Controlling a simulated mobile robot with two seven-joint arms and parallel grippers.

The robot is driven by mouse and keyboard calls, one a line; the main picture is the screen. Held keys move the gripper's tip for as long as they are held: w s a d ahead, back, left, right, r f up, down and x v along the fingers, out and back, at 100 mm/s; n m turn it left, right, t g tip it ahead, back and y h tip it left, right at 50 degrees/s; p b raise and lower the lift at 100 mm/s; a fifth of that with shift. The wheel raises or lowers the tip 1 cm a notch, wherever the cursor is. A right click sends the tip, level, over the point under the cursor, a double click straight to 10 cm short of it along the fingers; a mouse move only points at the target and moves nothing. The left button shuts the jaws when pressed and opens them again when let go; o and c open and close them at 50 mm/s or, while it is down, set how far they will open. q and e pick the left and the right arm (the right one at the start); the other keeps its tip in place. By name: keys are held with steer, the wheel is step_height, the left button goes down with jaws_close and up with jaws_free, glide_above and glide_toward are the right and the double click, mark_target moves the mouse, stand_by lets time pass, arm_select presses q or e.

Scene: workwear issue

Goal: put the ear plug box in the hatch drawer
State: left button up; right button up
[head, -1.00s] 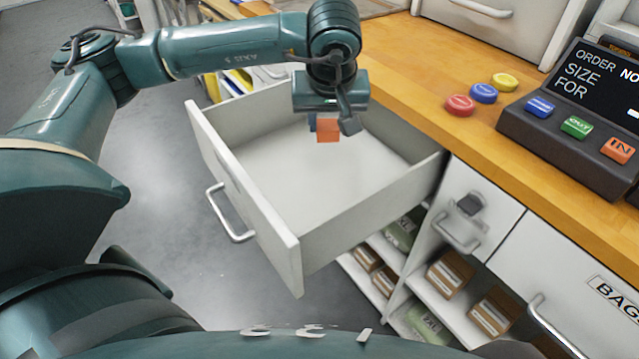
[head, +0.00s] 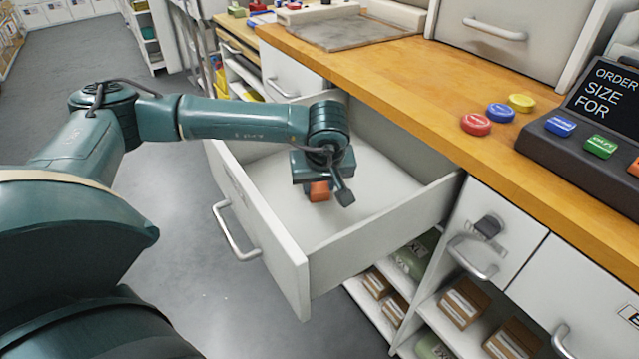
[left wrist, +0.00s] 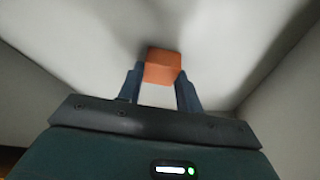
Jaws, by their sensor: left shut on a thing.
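The ear plug box is a small orange box (head: 320,191) held in my left gripper (head: 321,186), which is inside the open hatch drawer (head: 268,238). In the left wrist view the orange box (left wrist: 162,66) sits between the two dark fingertips (left wrist: 160,80), with the pale drawer floor (left wrist: 85,70) beyond it. I cannot tell whether the box touches the floor. The drawer is white, pulled well out, and otherwise looks empty. My right gripper is not in view.
The wooden counter (head: 420,85) runs behind the drawer. Red (head: 476,124), blue (head: 501,113) and yellow (head: 521,102) buttons and an order console (head: 590,130) stand on it. Shelves below hold brown boxes (head: 466,302). Grey floor (head: 190,250) is clear on the left.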

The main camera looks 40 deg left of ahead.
arm_select(q)
steer(key=shift+r, duration=0.1)
steer(key=o, duration=1)
steer(key=shift+c, duration=0.2)
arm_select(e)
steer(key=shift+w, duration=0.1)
arm_select(q)
steer(key=shift+d+r, duration=0.1)
steer(key=shift+r, duration=0.25)
steer(key=p+v, duration=0.1)
steer(key=v, duration=1)
steer(key=shift+r+p, duration=0.15)
steer(key=shift+p, duration=0.2)
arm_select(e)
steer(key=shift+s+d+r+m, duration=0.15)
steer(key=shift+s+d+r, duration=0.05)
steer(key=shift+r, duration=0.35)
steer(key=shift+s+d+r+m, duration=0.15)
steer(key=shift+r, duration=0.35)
arm_select(q)
steer(key=shift+s, duration=0.1)
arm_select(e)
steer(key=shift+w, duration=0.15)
